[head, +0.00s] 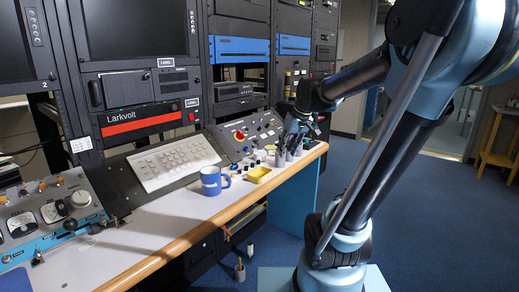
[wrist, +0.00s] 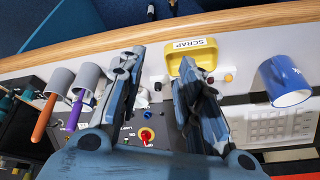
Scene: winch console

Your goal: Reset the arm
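My arm reaches in from the right in the head view, and my gripper (head: 303,126) is over the right end of the console desk. In the wrist view my gripper (wrist: 160,62) has its two dark blue fingers spread well apart. I see nothing held between them. Below and between the fingers lie the white desk top and a dark panel with a red knob (wrist: 147,134). The right fingertip overlaps the front of a yellow tray (wrist: 206,56) labelled SCRAP; I cannot tell whether they touch.
A blue mug (head: 211,181) stands near a white keyboard (head: 174,162). Grey cups (wrist: 60,81) hold tools with orange and purple handles beside the left finger. The desk has a wooden front edge (head: 190,246). Equipment racks stand behind it; blue floor (head: 425,215) is open at right.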

